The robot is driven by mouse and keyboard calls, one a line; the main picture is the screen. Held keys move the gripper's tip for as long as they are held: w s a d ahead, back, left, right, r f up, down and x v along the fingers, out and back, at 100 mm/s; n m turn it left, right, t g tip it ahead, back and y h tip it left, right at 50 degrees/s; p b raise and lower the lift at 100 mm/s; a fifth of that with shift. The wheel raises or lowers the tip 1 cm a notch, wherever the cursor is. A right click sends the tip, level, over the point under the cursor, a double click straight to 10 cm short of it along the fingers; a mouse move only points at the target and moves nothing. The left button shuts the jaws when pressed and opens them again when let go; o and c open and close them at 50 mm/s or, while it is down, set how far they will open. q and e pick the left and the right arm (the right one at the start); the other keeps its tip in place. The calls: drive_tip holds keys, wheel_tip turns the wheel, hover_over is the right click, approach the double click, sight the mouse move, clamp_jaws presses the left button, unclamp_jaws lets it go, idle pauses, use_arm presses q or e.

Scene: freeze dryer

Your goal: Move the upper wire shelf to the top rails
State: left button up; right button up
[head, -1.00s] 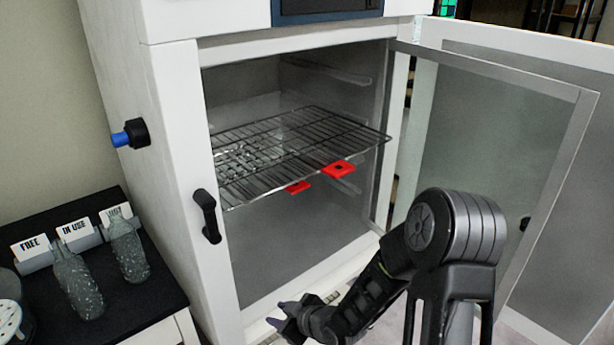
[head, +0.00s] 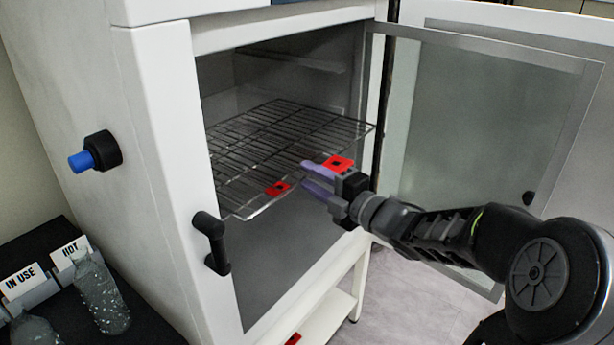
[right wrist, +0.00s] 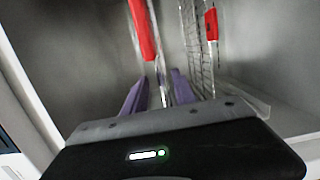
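The upper wire shelf (head: 300,125) sits mid-height in the freeze dryer chamber, with a red tab (head: 338,163) at its front edge. A second red tab (head: 278,188) shows lower and to the left; a lower shelf seems to lie close beneath, the two grids overlapping. My right gripper (head: 312,177) is at the front edge beside the first tab, fingers apart. In the right wrist view, its purple fingers (right wrist: 158,92) lie on either side of a thin shelf edge, with a gap. Contact cannot be told. A top rail (head: 310,62) runs along the chamber wall. My left gripper is out of view.
The glass-panelled door (head: 480,140) stands open at the right. A black handle (head: 211,240) and blue knob (head: 90,155) stick out at the left. The chamber above the shelf is clear.

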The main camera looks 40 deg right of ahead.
sight(288, 164)
drive_tip(key=shift+w, duration=0.1)
drive_tip(key=w, duration=0.5)
drive_tip(key=w+a+p, duration=0.1)
drive_tip(key=w, duration=0.1)
drive_tip(key=shift+w, duration=0.3)
drive_tip(key=shift+c, duration=0.4)
clamp_jaws()
idle(0.9)
